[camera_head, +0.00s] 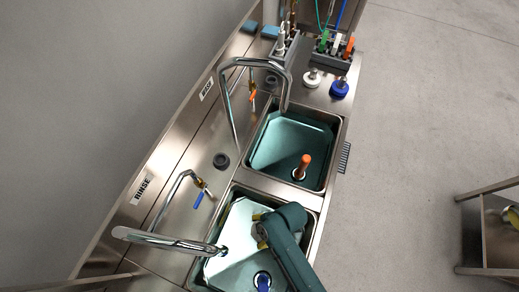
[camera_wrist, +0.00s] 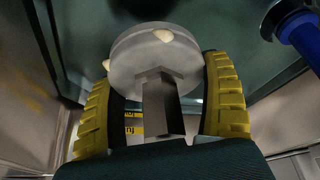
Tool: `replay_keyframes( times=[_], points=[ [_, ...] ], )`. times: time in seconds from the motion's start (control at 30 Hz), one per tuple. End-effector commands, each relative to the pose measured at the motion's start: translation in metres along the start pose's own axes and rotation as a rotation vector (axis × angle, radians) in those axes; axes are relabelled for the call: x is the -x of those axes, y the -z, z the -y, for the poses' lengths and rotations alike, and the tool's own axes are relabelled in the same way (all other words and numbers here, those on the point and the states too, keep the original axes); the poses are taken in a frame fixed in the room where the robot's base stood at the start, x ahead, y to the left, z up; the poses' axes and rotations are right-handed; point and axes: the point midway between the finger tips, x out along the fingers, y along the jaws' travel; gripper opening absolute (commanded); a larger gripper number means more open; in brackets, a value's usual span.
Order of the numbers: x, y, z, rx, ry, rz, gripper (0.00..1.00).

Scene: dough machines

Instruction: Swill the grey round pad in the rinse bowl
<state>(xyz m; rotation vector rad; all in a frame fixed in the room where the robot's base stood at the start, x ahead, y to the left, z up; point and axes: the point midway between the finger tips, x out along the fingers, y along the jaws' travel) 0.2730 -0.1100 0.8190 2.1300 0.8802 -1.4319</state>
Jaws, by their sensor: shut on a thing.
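My gripper (camera_head: 260,231) is inside the rinse bowl (camera_head: 234,221), the lower basin beside the RINSE label. In the wrist view, its yellow fingers (camera_wrist: 160,90) are shut on the grey round pad (camera_wrist: 140,62) by its squared metal handle. The pad is a pale grey disc beyond the fingertips, with small cream-coloured lumps on its rim. I cannot make the pad out in the head view. Whether it touches the bowl's floor or any water is unclear.
A blue-handled drain plug (camera_head: 262,281) stands in the rinse bowl; its blue handle also shows in the wrist view (camera_wrist: 300,35). A bent faucet (camera_head: 170,241) reaches over this bowl. The upper basin (camera_head: 290,142) holds an orange-handled plug (camera_head: 302,166). A dark round piece (camera_head: 221,160) lies on the counter.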

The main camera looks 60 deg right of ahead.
Motion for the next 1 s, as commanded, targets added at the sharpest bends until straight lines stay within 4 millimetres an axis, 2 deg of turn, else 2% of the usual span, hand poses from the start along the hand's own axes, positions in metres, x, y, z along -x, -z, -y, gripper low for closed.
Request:
replay_keyframes(
  times=[0.1,0.43,1.0],
  points=[
    [-0.016,-0.006,0.000,0.000,0.000,0.000,0.40],
    [-0.046,-0.018,-0.001,0.001,0.000,0.000,0.40],
    [-0.051,-0.020,0.001,0.001,0.000,-0.001,0.40]
  ],
)
